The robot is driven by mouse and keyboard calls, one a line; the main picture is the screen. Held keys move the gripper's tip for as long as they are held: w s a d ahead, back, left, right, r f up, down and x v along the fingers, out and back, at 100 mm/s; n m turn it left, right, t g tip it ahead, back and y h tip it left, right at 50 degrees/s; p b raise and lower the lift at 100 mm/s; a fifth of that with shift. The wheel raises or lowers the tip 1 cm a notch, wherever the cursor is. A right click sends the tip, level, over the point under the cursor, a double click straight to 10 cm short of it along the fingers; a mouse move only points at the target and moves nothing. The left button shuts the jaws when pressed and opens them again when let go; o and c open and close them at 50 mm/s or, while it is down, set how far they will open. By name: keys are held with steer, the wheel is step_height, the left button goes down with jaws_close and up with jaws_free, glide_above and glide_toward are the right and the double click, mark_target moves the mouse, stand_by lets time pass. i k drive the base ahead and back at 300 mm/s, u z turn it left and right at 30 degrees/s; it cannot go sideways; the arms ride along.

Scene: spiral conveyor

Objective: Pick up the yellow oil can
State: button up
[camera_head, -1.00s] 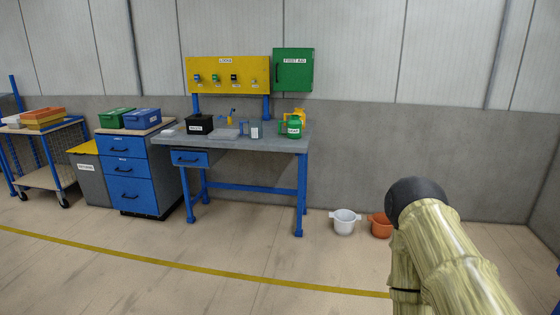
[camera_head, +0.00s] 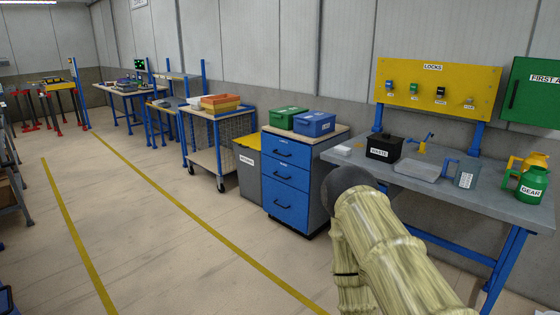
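A grey workbench (camera_head: 440,192) with blue legs stands at the right. A small yellow can with a blue spout (camera_head: 422,147) stands on it near the back, behind and right of a black waste box (camera_head: 383,148). A yellow jug (camera_head: 523,164) stands at the right end, partly hidden by a green jug marked GEAR (camera_head: 531,187). I cannot tell for sure which yellow thing is the oil can. My pale-sleeved arm with its dark rounded joint covers part of the bench's front left. My gripper is not in view.
A clear measuring jug (camera_head: 466,174) and a shallow clear tray (camera_head: 420,171) are on the bench. A blue drawer cabinet (camera_head: 292,180), a grey bin (camera_head: 250,174) and a trolley (camera_head: 205,163) stand left of it. The floor is clear at left and centre.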

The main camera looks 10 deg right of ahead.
mark_target(536, 159)
steer(key=u, duration=0.1)
steer(key=i, duration=1.9)
steer(key=z, duration=0.8)
steer(key=i, duration=1.2)
steer(key=z, duration=0.9)
